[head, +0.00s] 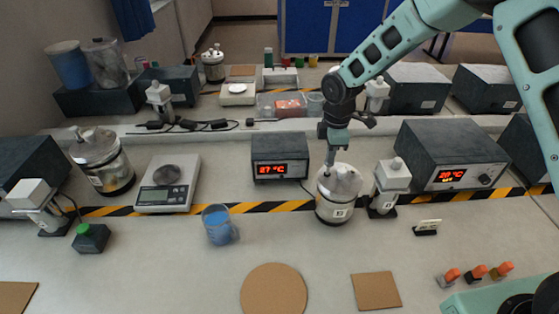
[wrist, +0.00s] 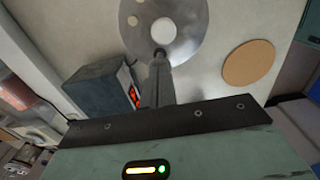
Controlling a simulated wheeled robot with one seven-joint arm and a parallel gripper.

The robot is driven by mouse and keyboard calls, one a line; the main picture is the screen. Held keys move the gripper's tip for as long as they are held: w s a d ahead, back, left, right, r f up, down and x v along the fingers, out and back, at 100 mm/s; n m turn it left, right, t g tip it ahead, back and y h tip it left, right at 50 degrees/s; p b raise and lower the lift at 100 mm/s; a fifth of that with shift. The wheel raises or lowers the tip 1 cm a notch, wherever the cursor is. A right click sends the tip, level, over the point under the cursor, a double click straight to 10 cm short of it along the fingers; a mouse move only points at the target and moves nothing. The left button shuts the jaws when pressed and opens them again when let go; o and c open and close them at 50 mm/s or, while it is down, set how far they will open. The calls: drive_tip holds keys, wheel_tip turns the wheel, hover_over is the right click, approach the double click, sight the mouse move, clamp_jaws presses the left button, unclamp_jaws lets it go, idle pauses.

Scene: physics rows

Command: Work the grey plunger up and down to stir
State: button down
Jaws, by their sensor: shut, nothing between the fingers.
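A metal-lidded vessel (head: 338,204) stands on the bench right of centre, with a white label on its front. My gripper (head: 328,158) points down at the left part of its lid, with its fingers shut. In the wrist view the shut fingers (wrist: 160,62) reach over the round metal lid (wrist: 185,32). A small grey round top, likely the plunger (wrist: 160,50), shows right at the fingertips; I cannot tell whether they touch it. The rest of the plunger is hidden by the fingers.
A box reading 27 °C (head: 281,158) stands left of the vessel, and a white-headed device (head: 391,180) close on its right. A blue beaker (head: 217,226), a scale (head: 168,184) and a similar vessel (head: 104,165) are further left. The front bench has a cork disc (head: 273,290).

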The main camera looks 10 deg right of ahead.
drive_tip(key=shift+f+b, duration=0.9)
drive_tip(key=shift+f, duration=0.7)
drive_tip(key=shift+r, duration=0.1)
drive_tip(key=shift+r+p, duration=1.35)
drive_tip(key=shift+r, duration=0.45)
wheel_tip(320, 180, up, 5)
drive_tip(key=p, duration=0.3)
drive_tip(key=shift+p, duration=0.3)
